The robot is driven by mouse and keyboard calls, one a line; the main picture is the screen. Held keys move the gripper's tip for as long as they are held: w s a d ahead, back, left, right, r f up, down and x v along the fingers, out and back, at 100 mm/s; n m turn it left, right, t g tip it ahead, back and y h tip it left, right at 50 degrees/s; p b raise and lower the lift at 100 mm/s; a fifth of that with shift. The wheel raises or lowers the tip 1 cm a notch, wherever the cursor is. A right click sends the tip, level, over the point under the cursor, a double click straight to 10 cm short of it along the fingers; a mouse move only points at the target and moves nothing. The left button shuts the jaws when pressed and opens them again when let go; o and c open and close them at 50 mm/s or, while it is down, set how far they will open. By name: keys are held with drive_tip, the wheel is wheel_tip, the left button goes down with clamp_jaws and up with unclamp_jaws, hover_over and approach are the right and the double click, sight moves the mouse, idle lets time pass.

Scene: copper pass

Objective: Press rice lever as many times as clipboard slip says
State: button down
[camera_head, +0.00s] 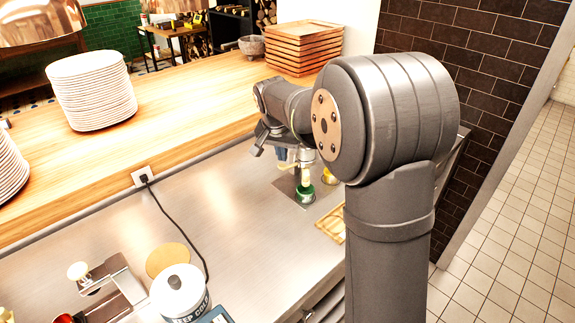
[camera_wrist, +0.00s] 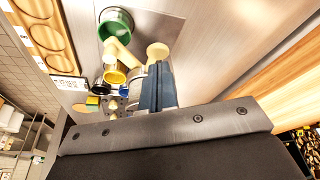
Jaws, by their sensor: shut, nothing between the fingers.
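My gripper (camera_head: 283,158) is shut and empty in the head view, above the steel counter near the back ledge. In the wrist view its blue fingers (camera_wrist: 157,88) lie together. Just beyond them is a cream pipe-like fixture (camera_wrist: 122,54) with a green cup-shaped end (camera_wrist: 115,24), a yellow ring and a round cream knob (camera_wrist: 158,50). The fixture's green end (camera_head: 305,194) also shows in the head view, below the gripper. I cannot tell whether the fingers touch the fixture. I cannot make out which part is the rice lever. I cannot identify a clipboard slip.
A metal device with a cream knob (camera_head: 78,271) stands at the lower left, beside a white lidded tub (camera_head: 180,291). A black cable (camera_head: 172,216) crosses the counter. Plate stacks (camera_head: 92,92) and wooden trays (camera_head: 304,48) stand on the wooden ledge. The middle counter is clear.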

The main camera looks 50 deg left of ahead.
sight(282, 166)
drive_tip(key=shift+f, duration=0.1)
drive_tip(key=shift+f, duration=1.85)
drive_tip(key=shift+r, duration=1.95)
drive_tip(key=shift+r, duration=2.55)
drive_tip(key=shift+f, duration=0.15)
